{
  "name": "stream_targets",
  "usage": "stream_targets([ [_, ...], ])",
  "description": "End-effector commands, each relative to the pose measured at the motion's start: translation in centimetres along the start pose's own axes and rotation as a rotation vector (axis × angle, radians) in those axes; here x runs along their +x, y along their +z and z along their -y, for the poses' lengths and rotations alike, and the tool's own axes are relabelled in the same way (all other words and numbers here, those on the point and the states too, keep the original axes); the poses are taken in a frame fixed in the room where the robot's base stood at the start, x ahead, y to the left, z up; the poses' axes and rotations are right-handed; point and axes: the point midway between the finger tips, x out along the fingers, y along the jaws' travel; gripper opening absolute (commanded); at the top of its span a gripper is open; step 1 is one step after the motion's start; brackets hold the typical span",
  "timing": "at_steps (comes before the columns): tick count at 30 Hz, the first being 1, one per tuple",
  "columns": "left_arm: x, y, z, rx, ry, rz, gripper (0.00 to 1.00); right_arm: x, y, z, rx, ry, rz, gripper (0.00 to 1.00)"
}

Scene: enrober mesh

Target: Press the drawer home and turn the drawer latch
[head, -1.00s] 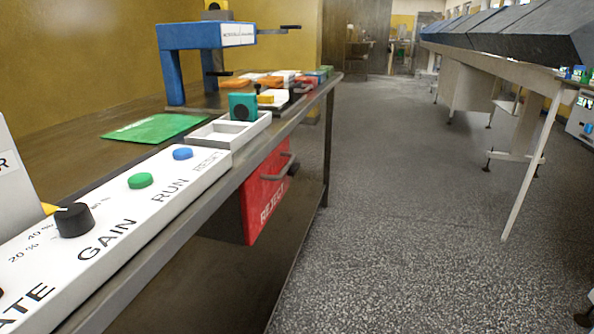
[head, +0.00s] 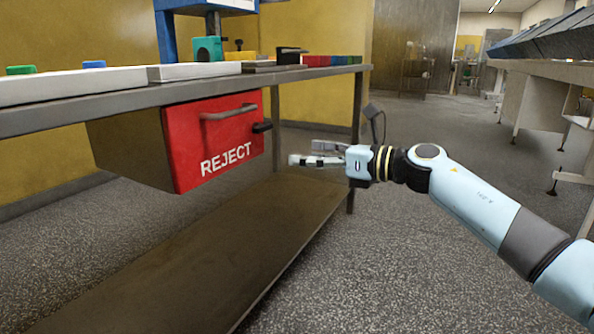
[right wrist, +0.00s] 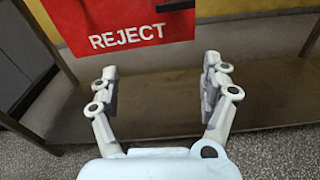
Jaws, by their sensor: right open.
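The red drawer (head: 190,150), marked REJECT, hangs under the bench top, its front and one brown side showing. How far it stands out is hard to tell. A grey bar handle (head: 230,112) crosses the upper front. A black latch knob (head: 262,127) sticks out at the front's right edge. My right gripper (head: 302,152) is open and empty, apart from the drawer, to its right and slightly lower than the latch. In the right wrist view, the drawer front (right wrist: 115,14) shows beyond the spread fingers (right wrist: 160,68). My left gripper is out of view.
The steel bench (head: 130,97) carries a white panel, a green block (head: 207,49) and coloured pieces. A lower shelf (head: 235,245) runs beneath the drawer. A bench leg (head: 356,130) stands behind my right gripper. The speckled floor to the right is open.

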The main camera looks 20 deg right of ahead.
Motion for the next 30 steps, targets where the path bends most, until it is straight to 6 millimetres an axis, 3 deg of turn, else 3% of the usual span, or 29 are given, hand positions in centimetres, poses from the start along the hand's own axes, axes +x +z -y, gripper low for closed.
stream_targets([
  [1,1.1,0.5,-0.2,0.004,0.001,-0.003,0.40,0.6,0.3,0.8,-0.051,0.001,0.014,0.81],
  [3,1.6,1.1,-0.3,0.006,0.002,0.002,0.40,1.0,2.1,1.5,-0.090,0.000,0.038,0.81],
  [9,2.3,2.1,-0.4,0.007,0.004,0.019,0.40,2.0,4.1,2.4,-0.119,-0.004,0.067,0.81],
  [24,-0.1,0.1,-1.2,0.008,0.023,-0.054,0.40,10.7,4.6,2.4,-0.112,-0.005,0.067,0.81],
  [30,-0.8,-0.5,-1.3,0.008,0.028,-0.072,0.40,12.1,4.8,2.4,-0.113,-0.005,0.066,0.81],
])
